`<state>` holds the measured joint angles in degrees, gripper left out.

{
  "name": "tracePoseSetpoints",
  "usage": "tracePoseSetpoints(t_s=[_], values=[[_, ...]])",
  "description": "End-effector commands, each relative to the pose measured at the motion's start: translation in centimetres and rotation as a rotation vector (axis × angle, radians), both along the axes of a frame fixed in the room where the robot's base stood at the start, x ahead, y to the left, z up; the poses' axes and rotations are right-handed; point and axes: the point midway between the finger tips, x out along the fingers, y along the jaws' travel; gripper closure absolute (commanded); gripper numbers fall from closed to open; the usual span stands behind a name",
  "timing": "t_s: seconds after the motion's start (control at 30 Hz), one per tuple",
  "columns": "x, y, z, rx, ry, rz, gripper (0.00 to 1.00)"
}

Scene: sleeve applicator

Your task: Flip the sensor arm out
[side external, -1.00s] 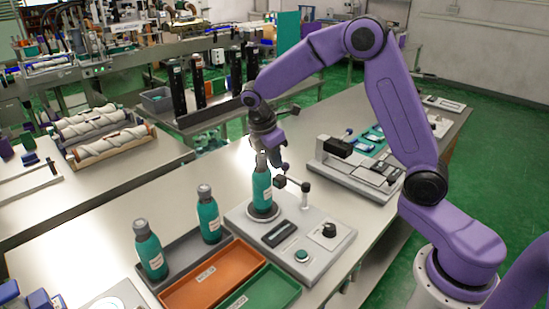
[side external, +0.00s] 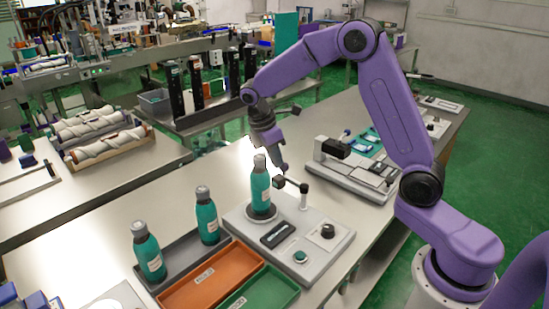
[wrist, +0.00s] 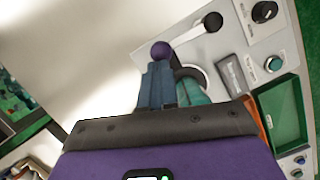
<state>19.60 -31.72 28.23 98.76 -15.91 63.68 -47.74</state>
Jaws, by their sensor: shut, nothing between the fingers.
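The sensor arm (side external: 291,184) is a short bar with a dark head on a post with a black cap, at the back of the grey applicator base (side external: 329,247). Its head points left, toward the upright teal bottle (side external: 260,190) on the base. In the wrist view the bar (wrist: 190,36) runs from the black cap toward a purple ball at the fingertips. My gripper (side external: 284,168) is shut and empty, pointing down just above the head and right of the bottle cap. I cannot tell whether it touches the arm. In the wrist view the fingers (wrist: 158,78) partly hide the bottle.
An orange tray (side external: 197,278) and a green tray (side external: 262,293) lie in front of the base. Another device (side external: 350,165) stands behind right. The table left of the bottle is clear.

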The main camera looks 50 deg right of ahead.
Motion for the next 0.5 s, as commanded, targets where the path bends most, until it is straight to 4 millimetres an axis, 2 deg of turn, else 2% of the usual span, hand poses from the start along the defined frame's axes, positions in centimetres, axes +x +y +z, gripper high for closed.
tracePoseSetpoints(t_s=[0.27,0.5], values=[[0.2,-1.5,0.0,0.000,0.002,-0.157,1.00],[0.0,-3.5,0.0,0.000,0.002,-0.380,1.00]])
